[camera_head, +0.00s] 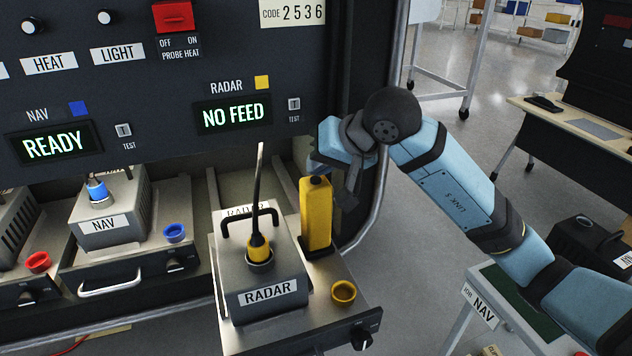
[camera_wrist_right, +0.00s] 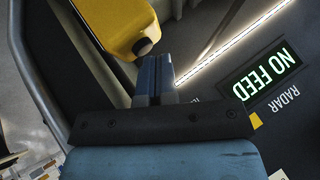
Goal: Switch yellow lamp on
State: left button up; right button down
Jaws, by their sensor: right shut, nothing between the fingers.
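The yellow lamp (camera_head: 316,218) is a tall yellow block on a black base, standing upright at the right of the pulled-out radar tray (camera_head: 352,314). Its top end has a small dark knob. In the right wrist view the lamp (camera_wrist_right: 112,22) fills the upper left, with a dark round button at its near end. My right gripper (camera_head: 314,166) is shut and empty, just above the lamp's top. In the wrist view its closed fingers (camera_wrist_right: 154,62) are just beside that button; whether they touch it I cannot tell. My left gripper is not in view.
The grey RADAR box (camera_head: 262,285) with a yellow plug and upright cable sits left of the lamp. The panel's radar display (camera_head: 232,115) reads NO FEED. A curved metal rail (camera_head: 378,205) runs behind my right gripper. A yellow ring socket (camera_head: 343,292) is on the tray.

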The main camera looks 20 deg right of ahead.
jog(key=shift+f, duration=0.15)
dwell(0.4)
jog(key=shift+r, duration=0.6)
jog(key=shift+r+p, duration=0.7)
jog(key=shift+r, duration=2.3)
